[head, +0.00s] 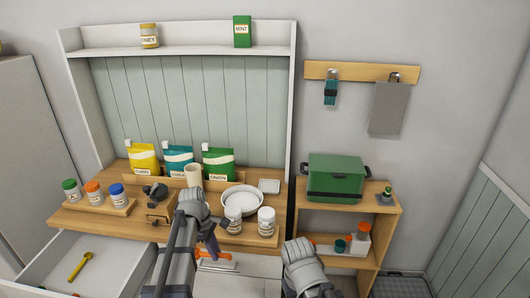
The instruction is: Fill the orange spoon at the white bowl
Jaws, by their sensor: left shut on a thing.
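The white bowl (243,190) stands on the wooden counter, with its inside partly in view. My left gripper (213,244) points down at the counter's front edge, left of and nearer than the bowl. It is shut on an orange thing (222,256), which looks like the orange spoon; the gripper hides much of it, and I cannot tell whether it holds anything. My right arm (303,264) shows at the bottom centre, but its fingertips are out of view.
Two white jars (266,221) stand in front of the bowl. A cup (193,174), a grinder (155,190) and several bags (218,162) stand left and behind. An open drawer (112,262) with a yellow spoon (80,266) juts out left. A green box (336,178) sits on the right shelf.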

